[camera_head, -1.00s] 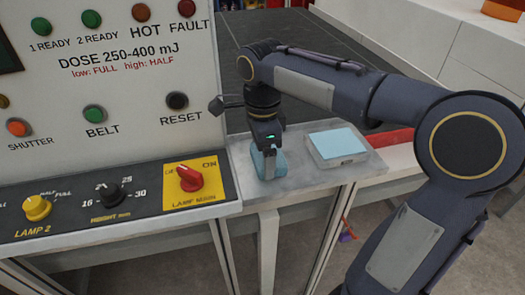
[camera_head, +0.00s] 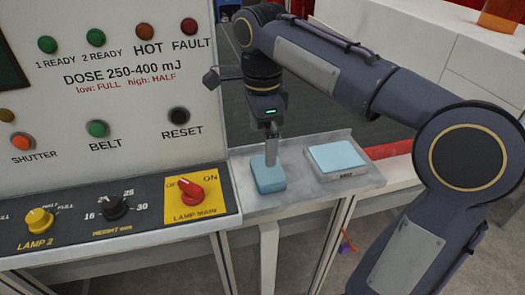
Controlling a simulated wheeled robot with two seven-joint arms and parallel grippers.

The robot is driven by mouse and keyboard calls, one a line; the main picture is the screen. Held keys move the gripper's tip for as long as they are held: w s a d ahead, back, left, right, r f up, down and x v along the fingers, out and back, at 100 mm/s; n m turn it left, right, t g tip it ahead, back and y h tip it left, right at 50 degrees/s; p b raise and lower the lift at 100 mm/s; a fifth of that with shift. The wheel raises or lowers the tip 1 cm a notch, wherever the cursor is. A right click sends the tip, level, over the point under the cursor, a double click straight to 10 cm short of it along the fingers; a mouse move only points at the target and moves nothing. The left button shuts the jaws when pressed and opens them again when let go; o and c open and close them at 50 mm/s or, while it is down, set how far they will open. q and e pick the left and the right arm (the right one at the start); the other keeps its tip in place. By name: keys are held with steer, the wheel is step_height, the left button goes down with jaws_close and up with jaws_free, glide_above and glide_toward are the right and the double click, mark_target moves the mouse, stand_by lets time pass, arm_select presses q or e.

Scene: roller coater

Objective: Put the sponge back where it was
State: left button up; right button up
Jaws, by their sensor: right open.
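A light blue sponge (camera_head: 269,177) lies on the grey side shelf (camera_head: 300,200), just right of the control panel. My right gripper (camera_head: 271,160) points down right above the sponge, with its fingertips at or just over the sponge's top. The gripper is open; whether the fingers still touch the sponge I cannot tell. A shallow grey tray (camera_head: 345,176) with a light blue pad (camera_head: 336,157) on it sits to the right on the same shelf. My left gripper is not in view.
The control panel with a red lamp main knob (camera_head: 189,192), a yellow lamp 2 knob (camera_head: 39,220) and a black reset button (camera_head: 177,117) stands close on the left. The shelf's front strip is bare. A dark conveyor surface lies behind.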

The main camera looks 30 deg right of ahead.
steer(key=s+f+n, duration=0.1)
steer(key=s+n, duration=0.1)
steer(key=n, duration=0.1)
steer(key=s+f+n+t+y, duration=0.1)
steer(key=s+n, duration=0.1)
steer(key=s, duration=0.1)
steer(key=s+d+f+n+t+y, duration=0.1)
steer(key=s+n, duration=0.2)
steer(key=shift+s+n, duration=0.15)
steer(key=shift+n, duration=0.15)
steer(key=s+a+f+n+t+y, duration=0.1)
steer(key=s+a+f+n+t, duration=0.2)
steer(key=s+f+n, duration=0.6)
step_height(320, 180, down, 2)
steer(key=shift+a+f+n+t+y, duration=0.1)
steer(key=shift+a+n+t+y, duration=0.3)
steer(key=shift+n, duration=0.3)
steer(key=shift+a, duration=0.1)
steer(key=shift+c, duration=0.3)
